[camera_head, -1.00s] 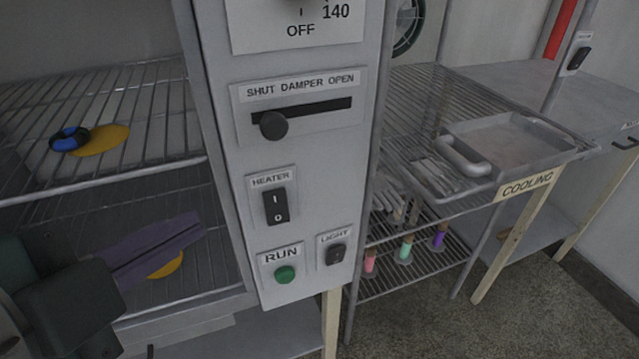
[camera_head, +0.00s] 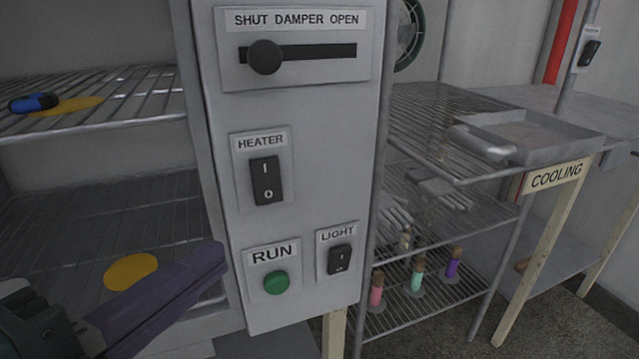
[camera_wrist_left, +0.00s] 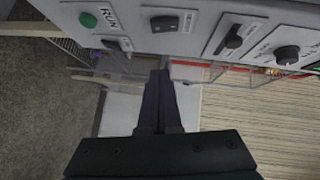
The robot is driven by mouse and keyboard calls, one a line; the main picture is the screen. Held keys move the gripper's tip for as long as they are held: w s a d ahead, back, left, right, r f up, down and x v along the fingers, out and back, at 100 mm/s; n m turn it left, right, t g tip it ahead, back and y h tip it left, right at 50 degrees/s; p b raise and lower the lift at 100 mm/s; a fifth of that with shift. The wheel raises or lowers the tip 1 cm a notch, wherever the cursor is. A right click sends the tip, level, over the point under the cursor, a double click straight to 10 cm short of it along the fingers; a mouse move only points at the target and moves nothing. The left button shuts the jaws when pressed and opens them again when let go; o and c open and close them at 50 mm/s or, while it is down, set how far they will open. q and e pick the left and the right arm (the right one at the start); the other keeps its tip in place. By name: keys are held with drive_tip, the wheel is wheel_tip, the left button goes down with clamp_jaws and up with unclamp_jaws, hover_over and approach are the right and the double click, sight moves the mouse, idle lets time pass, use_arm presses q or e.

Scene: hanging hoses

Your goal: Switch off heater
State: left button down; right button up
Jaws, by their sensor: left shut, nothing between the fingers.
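The heater switch (camera_head: 266,180) is a black rocker marked I at the top and O at the bottom, under the HEATER label on the grey control panel (camera_head: 220,150). I cannot tell for sure which side is pressed in. My left gripper (camera_head: 218,256) has long purple fingers, shut and empty. In the head view its tips show at the lower left of the panel, below and left of the heater switch and beside the RUN label. In the left wrist view the fingers (camera_wrist_left: 161,80) point toward the panel. The right gripper is not in view.
The green RUN button (camera_head: 276,283) and the LIGHT switch (camera_head: 340,259) sit below the heater switch. The damper slider knob (camera_head: 265,57) is above. Wire shelves (camera_head: 100,104) are on the left. A rack with a metal tray (camera_head: 530,137) stands on the right.

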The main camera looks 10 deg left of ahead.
use_arm(q)
drive_tip(key=b, duration=0.1)
approach(276, 193)
drive_tip(key=w+d, duration=0.2)
drive_tip(key=d, duration=0.2)
drive_tip(key=shift+w+a+f+b, duration=0.15)
drive_tip(key=shift+w+a, duration=0.2)
drive_tip(key=shift+w, duration=0.3)
drive_tip(key=shift+w+a+f+b, duration=0.15)
drive_tip(key=shift+w+a, duration=0.2)
drive_tip(key=shift+w, duration=0.35)
drive_tip(key=shift+w+a+b, duration=0.15)
drive_tip(key=shift+w+a, duration=0.15)
drive_tip(key=shift+w, duration=0.35)
drive_tip(key=shift+w+a+f+m+t+b, duration=0.25)
drive_tip(key=shift+f+b, duration=0.35)
drive_tip(key=shift+b, duration=0.45)
drive_tip(key=shift+r, duration=0.35)
